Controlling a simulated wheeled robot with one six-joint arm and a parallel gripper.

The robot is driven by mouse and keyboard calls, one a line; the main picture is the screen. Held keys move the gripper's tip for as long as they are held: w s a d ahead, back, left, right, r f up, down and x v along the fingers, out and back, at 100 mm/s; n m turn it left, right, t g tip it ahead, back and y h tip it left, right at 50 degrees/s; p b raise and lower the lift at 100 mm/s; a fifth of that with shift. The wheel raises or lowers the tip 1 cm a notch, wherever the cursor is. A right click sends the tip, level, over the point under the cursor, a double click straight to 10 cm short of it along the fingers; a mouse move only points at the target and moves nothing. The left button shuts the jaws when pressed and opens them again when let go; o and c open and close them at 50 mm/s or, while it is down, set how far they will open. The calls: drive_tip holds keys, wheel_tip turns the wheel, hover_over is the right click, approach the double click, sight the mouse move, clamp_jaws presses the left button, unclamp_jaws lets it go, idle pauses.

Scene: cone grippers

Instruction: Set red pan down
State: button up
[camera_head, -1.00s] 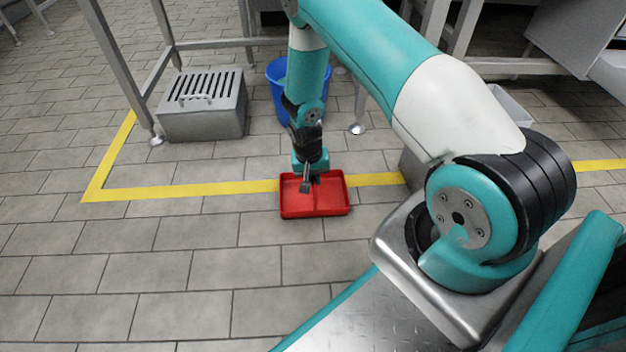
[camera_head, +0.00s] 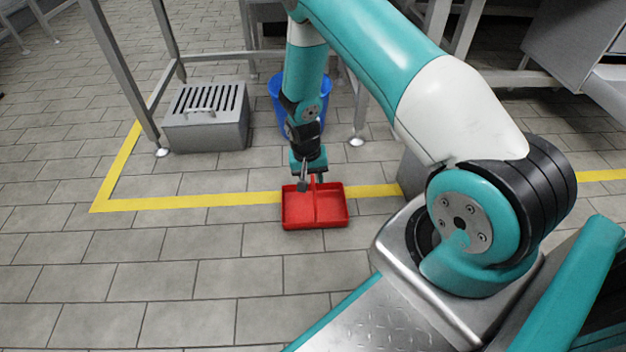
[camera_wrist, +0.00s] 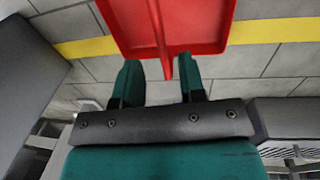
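The red pan (camera_head: 316,223) appears to rest flat on the tiled floor, covering part of the yellow line. It is a shallow tray with a raised divider down its middle. In the wrist view the red pan (camera_wrist: 200,48) fills the top centre, and its divider end points toward me. My gripper (camera_head: 311,184) is over the pan's far edge. In the wrist view my gripper (camera_wrist: 160,64) has its two green fingers spread, with the divider end between and just beyond them, touching neither. Nothing is held.
A blue bin (camera_head: 300,98) stands behind my arm. A grey slotted metal box (camera_head: 206,130) sits at left beside steel table legs (camera_head: 124,75). The yellow line (camera_head: 200,201) runs across the floor. The tiles left of and in front of the pan are clear.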

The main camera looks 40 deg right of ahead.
drive_tip(key=s+a+r+n+y+p, duration=0.15)
drive_tip(key=a+r, duration=0.35)
drive_tip(key=r, duration=0.5)
drive_tip(key=s+a+r+n+t, duration=0.15)
drive_tip(key=a+r, duration=0.25)
drive_tip(key=r, duration=0.5)
drive_tip(key=a+r+n+g+y+p, duration=0.1)
drive_tip(key=a+r+n, duration=0.3)
drive_tip(key=r, duration=0.6)
drive_tip(key=s+a+r+n+y, duration=0.1)
drive_tip(key=s+a+r+n, duration=0.2)
drive_tip(key=s+r, duration=0.3)
drive_tip(key=s+a+r+n+y, duration=0.1)
drive_tip(key=s+a+r+n, duration=0.3)
drive_tip(key=s, duration=0.9)
wheel_tip(320, 180, up, 4)
drive_tip(key=shift+a+f+y, duration=0.25)
drive_tip(key=shift+a+y, duration=0.1)
drive_tip(key=shift+a, duration=0.5)
drive_tip(key=shift+s, duration=0.1)
